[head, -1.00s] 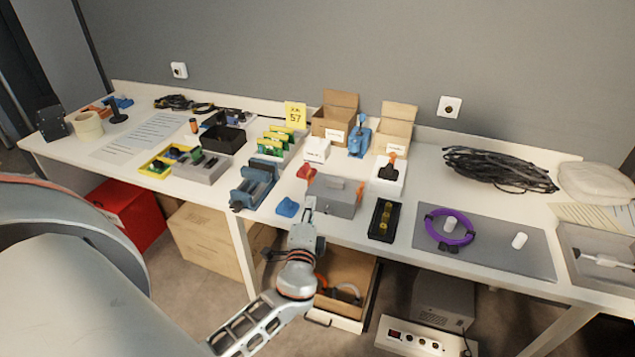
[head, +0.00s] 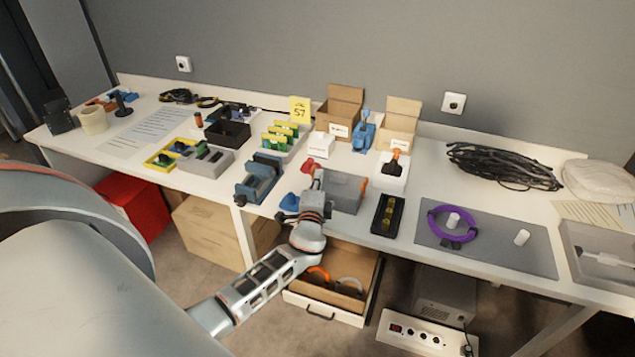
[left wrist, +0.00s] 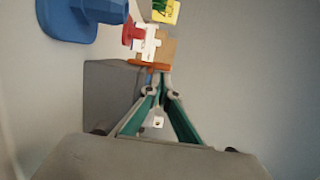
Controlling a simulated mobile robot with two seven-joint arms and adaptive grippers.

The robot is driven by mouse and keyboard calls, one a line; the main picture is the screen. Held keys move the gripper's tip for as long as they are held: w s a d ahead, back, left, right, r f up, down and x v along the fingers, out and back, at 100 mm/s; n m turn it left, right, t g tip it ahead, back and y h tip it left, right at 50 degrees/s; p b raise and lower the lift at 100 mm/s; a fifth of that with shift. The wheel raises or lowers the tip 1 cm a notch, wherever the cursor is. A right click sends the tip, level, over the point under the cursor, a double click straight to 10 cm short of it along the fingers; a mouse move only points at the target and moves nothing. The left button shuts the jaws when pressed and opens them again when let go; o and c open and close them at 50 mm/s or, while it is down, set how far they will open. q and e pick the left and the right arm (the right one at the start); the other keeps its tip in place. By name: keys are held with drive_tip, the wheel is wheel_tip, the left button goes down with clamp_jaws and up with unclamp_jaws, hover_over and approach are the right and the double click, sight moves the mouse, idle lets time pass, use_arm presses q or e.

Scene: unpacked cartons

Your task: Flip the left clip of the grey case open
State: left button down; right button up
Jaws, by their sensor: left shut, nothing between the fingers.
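The grey case (head: 346,192) stands near the table's front edge, its lid apparently shut. An orange clip (head: 363,186) shows at its right end in the head view. The left end is hidden behind my left gripper (head: 318,174). In the left wrist view, an orange clip (left wrist: 149,66) lies just beyond the tips of my left gripper (left wrist: 161,74), at the end of the grey case (left wrist: 108,88). The fingers are shut and empty, close to the clip; I cannot tell whether they touch it. My right gripper is not in view.
A blue lump (head: 290,202) and a blue vise-like fixture (head: 258,179) stand left of the case. A red object (head: 309,164) is behind it. A black tray (head: 387,215) is to its right. An open drawer (head: 350,302) holding cables is below.

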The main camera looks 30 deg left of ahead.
use_arm(q)
drive_tip(key=shift+a+r+n, duration=0.1)
drive_tip(key=shift+a+n, duration=0.2)
drive_tip(key=shift+n, duration=0.2)
idle(0.4)
drive_tip(key=shift+s+a+r+n+h, duration=0.15)
drive_tip(key=shift+a+n, duration=0.1)
drive_tip(key=shift+n, duration=0.25)
drive_tip(key=shift+s+a+r+n+h, duration=0.1)
drive_tip(key=shift+a+n+h, duration=0.1)
drive_tip(key=shift+n, duration=0.3)
drive_tip(key=n, duration=0.1)
drive_tip(key=a+n+g+p, duration=0.1)
drive_tip(key=n, duration=0.1)
drive_tip(key=shift+s+a+h, duration=0.15)
drive_tip(key=shift+a+h, duration=0.15)
drive_tip(key=shift+h, duration=0.05)
drive_tip(key=shift+a+n+p, duration=0.2)
drive_tip(key=shift+n+p, duration=0.1)
drive_tip(key=shift+p, duration=0.05)
drive_tip(key=shift+a+f, duration=0.15)
drive_tip(key=shift+a, duration=0.05)
drive_tip(key=shift+s, duration=0.1)
